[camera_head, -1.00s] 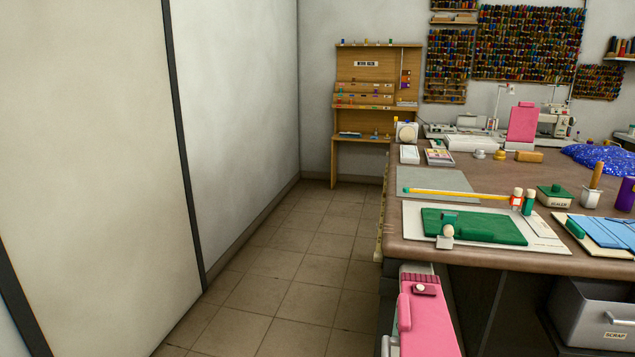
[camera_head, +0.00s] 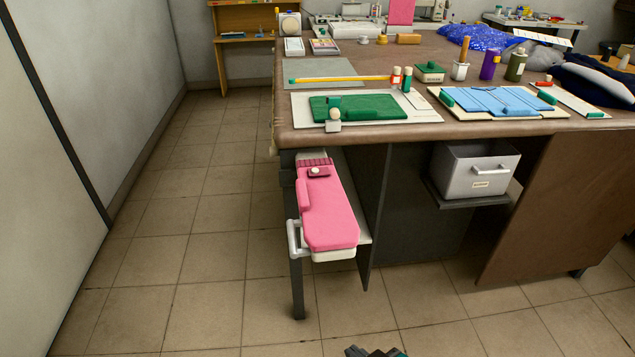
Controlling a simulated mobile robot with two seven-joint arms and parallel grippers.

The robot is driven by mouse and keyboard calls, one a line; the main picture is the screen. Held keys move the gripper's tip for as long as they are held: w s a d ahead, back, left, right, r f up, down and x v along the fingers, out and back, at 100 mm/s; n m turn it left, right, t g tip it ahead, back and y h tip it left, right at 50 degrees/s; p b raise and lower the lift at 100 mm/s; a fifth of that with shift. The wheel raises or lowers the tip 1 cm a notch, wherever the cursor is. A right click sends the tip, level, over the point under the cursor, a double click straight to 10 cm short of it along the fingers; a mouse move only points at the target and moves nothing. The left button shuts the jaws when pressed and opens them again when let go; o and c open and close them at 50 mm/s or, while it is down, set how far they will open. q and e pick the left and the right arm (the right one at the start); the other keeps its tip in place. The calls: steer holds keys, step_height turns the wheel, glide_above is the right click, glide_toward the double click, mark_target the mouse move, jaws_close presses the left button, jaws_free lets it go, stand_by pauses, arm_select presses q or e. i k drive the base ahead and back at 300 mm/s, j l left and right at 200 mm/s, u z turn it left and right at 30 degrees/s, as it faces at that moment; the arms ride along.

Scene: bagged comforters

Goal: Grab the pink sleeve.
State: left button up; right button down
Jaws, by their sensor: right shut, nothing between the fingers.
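A pink sleeve (camera_head: 330,216) lies flat on a narrow white board (camera_head: 334,255) that juts out below the table's front edge at the left. Its darker pink cuff end, with a small pale round piece on it, is toward the table. Its wide rounded end points toward me. My right gripper (camera_head: 376,353) just shows at the bottom edge of the head view, shut and empty. It is well apart from the sleeve, below it in the picture. Most of this gripper is cut off by the frame. My left gripper is not in view.
A brown table (camera_head: 470,126) bears a green piece (camera_head: 357,107) and a blue piece (camera_head: 497,102) on pale boards. A white bar handle (camera_head: 293,238) sits beside the sleeve's board. A grey bin (camera_head: 474,170) stands on a low shelf. The tiled floor in front is clear.

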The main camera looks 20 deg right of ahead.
mark_target(328, 220)
steer(key=i+l+u, duration=0.15)
steer(key=l+u, duration=0.15)
steer(key=l, duration=0.45)
steer(key=i+l+u, duration=0.1)
steer(key=l+u, duration=0.2)
steer(key=l, duration=0.5)
